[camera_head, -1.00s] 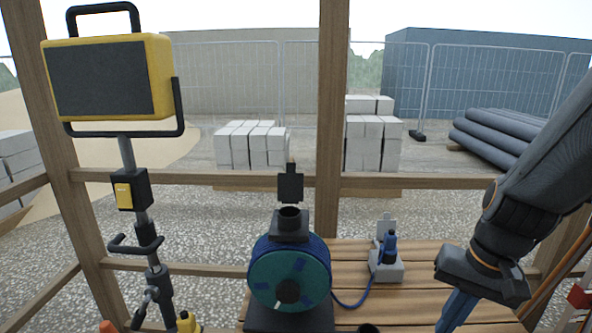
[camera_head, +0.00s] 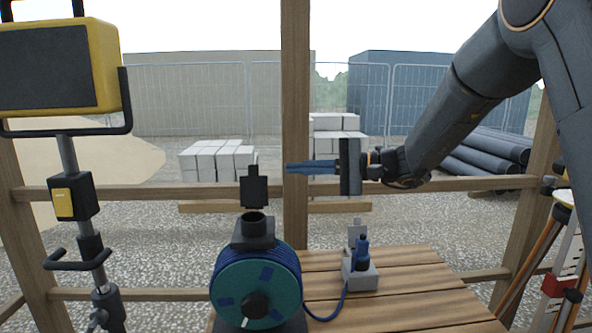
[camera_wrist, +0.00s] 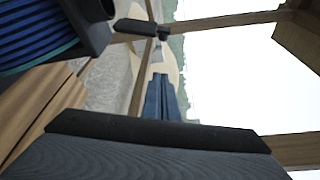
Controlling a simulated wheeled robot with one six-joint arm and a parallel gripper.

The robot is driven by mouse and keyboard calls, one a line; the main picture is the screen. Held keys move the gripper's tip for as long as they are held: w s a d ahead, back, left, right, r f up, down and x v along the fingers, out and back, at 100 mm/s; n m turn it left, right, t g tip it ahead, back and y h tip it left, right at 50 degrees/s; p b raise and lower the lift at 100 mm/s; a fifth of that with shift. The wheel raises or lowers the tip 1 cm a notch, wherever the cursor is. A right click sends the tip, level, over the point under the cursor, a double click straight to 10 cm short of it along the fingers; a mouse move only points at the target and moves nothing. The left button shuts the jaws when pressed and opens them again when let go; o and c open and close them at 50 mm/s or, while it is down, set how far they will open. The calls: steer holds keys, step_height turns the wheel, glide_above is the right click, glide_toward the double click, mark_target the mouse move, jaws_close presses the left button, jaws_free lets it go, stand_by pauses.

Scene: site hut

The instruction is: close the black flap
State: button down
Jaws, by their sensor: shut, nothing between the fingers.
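The black flap (camera_head: 254,190) stands upright, open, behind the round opening of a black socket box (camera_head: 253,231). The box sits on top of a blue and teal cable reel (camera_head: 256,287). In the wrist view the flap (camera_wrist: 136,26) shows near the top, beyond the fingertips, and the socket box is at the upper left. My gripper (camera_head: 288,167) has blue fingers that are shut and empty. It points left, to the right of the flap near the height of its top, with a gap between them in the head view.
A grey box (camera_head: 360,275) with a blue plug and a raised grey lid stands on the wooden slatted table (camera_head: 415,290). A timber post (camera_head: 295,120) rises behind my fingertips. A yellow work lamp (camera_head: 60,65) stands at left, a tripod at right.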

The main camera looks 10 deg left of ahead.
mark_target(254, 185)
steer(key=s+a+p, duration=0.3)
steer(key=a+p, duration=0.1)
steer(key=a, duration=0.2)
steer(key=shift+a+r, duration=0.2)
steer(key=shift+a, duration=0.2)
